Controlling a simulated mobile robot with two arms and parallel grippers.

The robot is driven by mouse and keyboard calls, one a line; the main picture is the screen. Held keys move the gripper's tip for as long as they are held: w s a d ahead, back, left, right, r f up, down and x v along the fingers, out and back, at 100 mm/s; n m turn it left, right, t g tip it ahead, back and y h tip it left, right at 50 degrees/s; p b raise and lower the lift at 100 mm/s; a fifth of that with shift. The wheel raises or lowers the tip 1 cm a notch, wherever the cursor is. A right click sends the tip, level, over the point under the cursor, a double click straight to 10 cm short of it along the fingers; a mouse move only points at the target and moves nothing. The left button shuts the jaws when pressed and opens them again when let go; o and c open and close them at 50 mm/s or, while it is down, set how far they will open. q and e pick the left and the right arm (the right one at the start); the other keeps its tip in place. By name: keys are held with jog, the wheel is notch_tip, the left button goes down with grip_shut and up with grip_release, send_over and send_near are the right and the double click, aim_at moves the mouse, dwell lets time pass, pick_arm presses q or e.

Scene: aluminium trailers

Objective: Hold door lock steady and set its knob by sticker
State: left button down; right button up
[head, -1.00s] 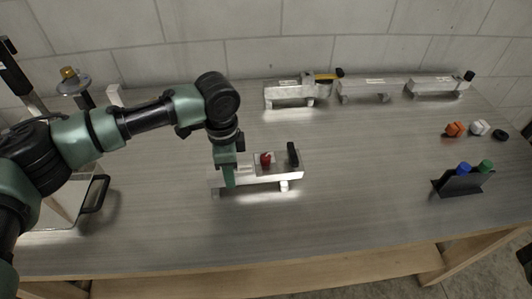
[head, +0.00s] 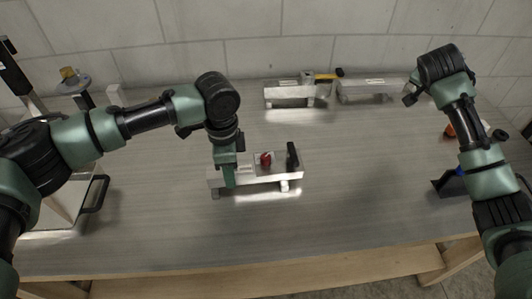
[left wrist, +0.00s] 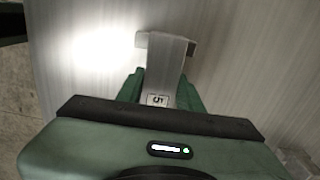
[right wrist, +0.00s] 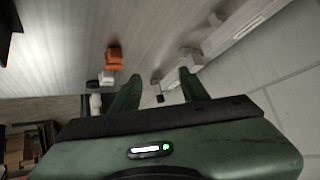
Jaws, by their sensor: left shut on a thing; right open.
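The aluminium door lock (head: 257,179) stands on the middle of the table, with a red knob (head: 266,159) and a black upright part (head: 292,156) on top. A small pale label (head: 245,170) shows left of the knob. My left gripper (head: 229,177) is shut on the lock's left end. In the left wrist view the lock's bar (left wrist: 167,60) lies between the fingers, with a small label reading like a 5 (left wrist: 158,100). My right gripper (right wrist: 158,85) is open and empty, above the table's right side. The knob's exact setting is too small to tell.
Other aluminium units (head: 290,92) stand along the back, one partly behind my right arm. An orange knob (right wrist: 114,57) and a white knob (right wrist: 106,77) show in the right wrist view. A black holder (head: 447,184) is partly hidden. The table front is clear.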

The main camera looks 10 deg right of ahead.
jog(key=w+a+r+n+t+y, duration=0.1)
jog(key=a+y, duration=0.1)
jog(key=a, duration=0.6)
jog(key=w+a+r+n+y, duration=0.1)
jog(key=a, duration=0.7)
notch_tip(320, 180, up, 2)
jog(key=n+g+y, duration=0.3)
jog(key=n+y, duration=0.1)
jog(key=n, duration=0.6)
send_over(266, 157)
jog(key=s, duration=0.5)
jog(key=x, duration=1.1)
jog(key=shift+w+d, duration=0.1)
jog(key=shift+w, duration=0.2)
grip_shut()
